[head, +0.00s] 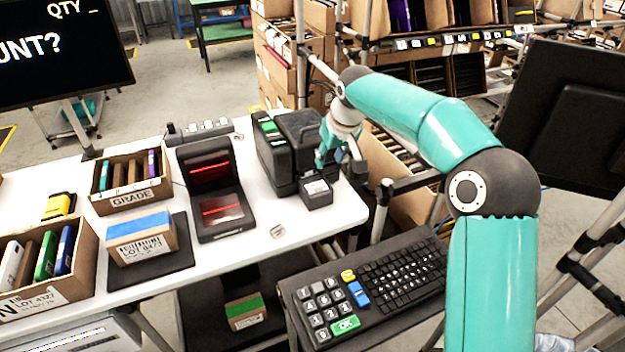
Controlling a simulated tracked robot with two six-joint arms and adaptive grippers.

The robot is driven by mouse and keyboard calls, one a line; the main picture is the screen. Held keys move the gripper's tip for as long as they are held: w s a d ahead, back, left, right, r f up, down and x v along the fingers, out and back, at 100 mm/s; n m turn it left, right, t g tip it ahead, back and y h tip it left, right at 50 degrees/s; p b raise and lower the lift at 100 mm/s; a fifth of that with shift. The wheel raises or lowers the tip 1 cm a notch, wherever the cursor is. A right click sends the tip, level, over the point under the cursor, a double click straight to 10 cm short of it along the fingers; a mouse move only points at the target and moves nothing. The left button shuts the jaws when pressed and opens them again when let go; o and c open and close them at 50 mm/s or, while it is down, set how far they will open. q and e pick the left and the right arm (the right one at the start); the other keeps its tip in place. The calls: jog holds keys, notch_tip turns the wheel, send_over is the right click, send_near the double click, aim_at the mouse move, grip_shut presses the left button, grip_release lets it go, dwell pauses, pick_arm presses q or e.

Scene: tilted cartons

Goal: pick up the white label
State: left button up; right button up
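A small white label (316,187) lies on the dark front tray of the black label printer (287,150), near the right end of the white table. My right gripper (337,163) reaches down from the right, just above and behind the label at the printer's front. Its teal fingers look spread apart, with nothing seen between them. The label shows below the fingertips; whether they touch it I cannot tell. My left gripper is not in view.
A black scanner (215,195) with red light lines stands left of the printer. A carton with a blue top (140,235) sits on a dark pad. The GRADE box (132,183) is behind it. A keyboard (400,275) stands in front. Bare table (270,252) lies before the printer.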

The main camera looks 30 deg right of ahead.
jog(key=p, duration=0.2)
send_over(319, 186)
jog(key=s, duration=0.3)
notch_tip(319, 186, down, 10)
jog(key=p+x, duration=0.2)
jog(key=x, duration=0.2)
jog(key=shift+w, duration=0.25)
jog(key=shift+w+f, duration=0.2)
jog(key=shift+f, duration=0.3)
jog(key=c, duration=0.5)
